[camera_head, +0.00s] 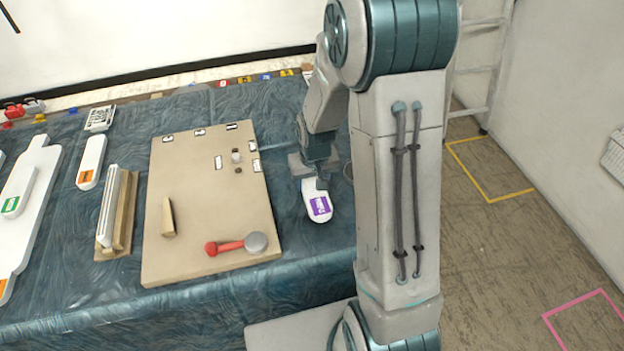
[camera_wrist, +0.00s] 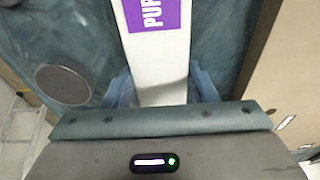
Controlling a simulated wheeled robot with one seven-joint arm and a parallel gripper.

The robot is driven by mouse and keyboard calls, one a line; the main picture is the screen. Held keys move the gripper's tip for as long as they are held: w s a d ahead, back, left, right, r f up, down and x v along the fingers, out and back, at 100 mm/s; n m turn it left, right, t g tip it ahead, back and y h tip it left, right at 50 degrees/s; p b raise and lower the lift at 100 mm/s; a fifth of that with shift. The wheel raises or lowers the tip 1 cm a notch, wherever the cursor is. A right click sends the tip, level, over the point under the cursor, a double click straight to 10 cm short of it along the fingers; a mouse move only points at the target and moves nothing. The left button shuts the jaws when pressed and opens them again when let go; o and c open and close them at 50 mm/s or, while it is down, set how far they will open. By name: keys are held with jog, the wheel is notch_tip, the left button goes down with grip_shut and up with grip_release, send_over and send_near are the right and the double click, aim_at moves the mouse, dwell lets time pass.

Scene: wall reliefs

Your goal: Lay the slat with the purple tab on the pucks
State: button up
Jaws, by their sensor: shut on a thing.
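The white slat with the purple tab (camera_head: 318,208) is at the right of the tan board, over the blue cloth. My gripper (camera_head: 310,178) is shut on the slat behind its purple tab. In the wrist view the slat (camera_wrist: 160,62) runs up between my fingers (camera_wrist: 163,90), its purple label partly cut off. I cannot tell whether it touches the cloth. A grey round disc (camera_wrist: 62,87), perhaps a puck, lies left of the slat in the wrist view. In the head view it is a dark round edge (camera_head: 348,171), mostly hidden by my arm.
The tan board (camera_head: 190,200) carries a red-handled tool (camera_head: 232,245), a wooden wedge (camera_head: 168,217), a small grey cylinder (camera_head: 236,157) and small labels. Left are a wooden rack (camera_head: 117,215), an orange-tabbed slat (camera_head: 91,163) and a larger white panel (camera_head: 38,210). Cloth between them is clear.

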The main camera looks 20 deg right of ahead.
aim_at(314, 188)
jog(key=o, duration=1)
jog(key=shift+o, duration=0.2)
jog(key=shift+r+p, duration=0.55)
notch_tip(314, 188, up, 11)
jog(key=s, duration=0.2)
jog(key=s+r, duration=0.4)
jog(key=s, duration=0.4)
jog(key=s+r+t, duration=0.1)
jog(key=s+r, duration=0.3)
jog(key=s, duration=0.3)
jog(key=shift+s+r, duration=0.25)
jog(key=shift+s, duration=0.15)
